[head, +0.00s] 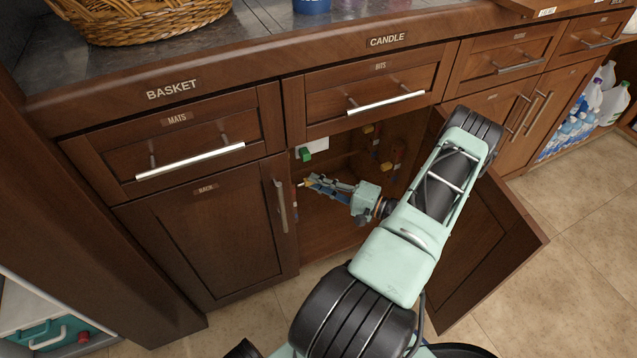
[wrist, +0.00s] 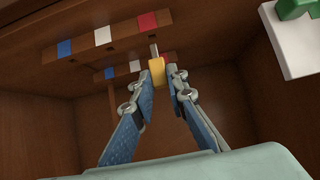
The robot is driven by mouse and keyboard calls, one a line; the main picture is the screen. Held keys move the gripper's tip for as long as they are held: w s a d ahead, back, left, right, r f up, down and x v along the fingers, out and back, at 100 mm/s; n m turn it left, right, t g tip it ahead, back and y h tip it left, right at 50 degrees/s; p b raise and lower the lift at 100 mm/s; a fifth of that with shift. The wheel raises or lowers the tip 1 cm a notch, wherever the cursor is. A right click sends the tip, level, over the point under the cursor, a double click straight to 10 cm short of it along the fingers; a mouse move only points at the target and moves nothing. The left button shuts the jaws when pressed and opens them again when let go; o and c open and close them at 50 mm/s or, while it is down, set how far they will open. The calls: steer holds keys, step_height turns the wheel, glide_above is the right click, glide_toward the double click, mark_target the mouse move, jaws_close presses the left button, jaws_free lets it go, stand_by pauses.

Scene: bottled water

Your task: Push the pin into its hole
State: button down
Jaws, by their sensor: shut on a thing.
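My gripper (head: 310,182) reaches inside the open cupboard. In the wrist view my gripper (wrist: 168,75) is shut on a pin (wrist: 157,71) with a yellow head and a thin metal shaft. The shaft points up in that view, towards a wooden rail (wrist: 80,43) with blue, white and red patches. Its tip appears close to the rail's red patch (wrist: 148,21). I cannot tell whether it touches the wood.
A white plate (wrist: 297,52) with a green part (wrist: 292,8) is at the upper right of the wrist view. The open cupboard door (head: 490,235) stands to the right of my arm.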

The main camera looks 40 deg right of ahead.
steer(key=shift+w+a+p, duration=0.2)
steer(key=shift+a+p, duration=0.05)
steer(key=shift+a, duration=0.5)
steer(key=shift+w+a+p, duration=0.2)
steer(key=shift+a, duration=0.55)
stand_by(0.4)
steer(key=c, duration=1.8)
jaws_free()
glide_toward(303, 185)
steer(key=shift+w+a+r, duration=0.1)
steer(key=shift+w+a, duration=0.1)
steer(key=shift+w, duration=0.15)
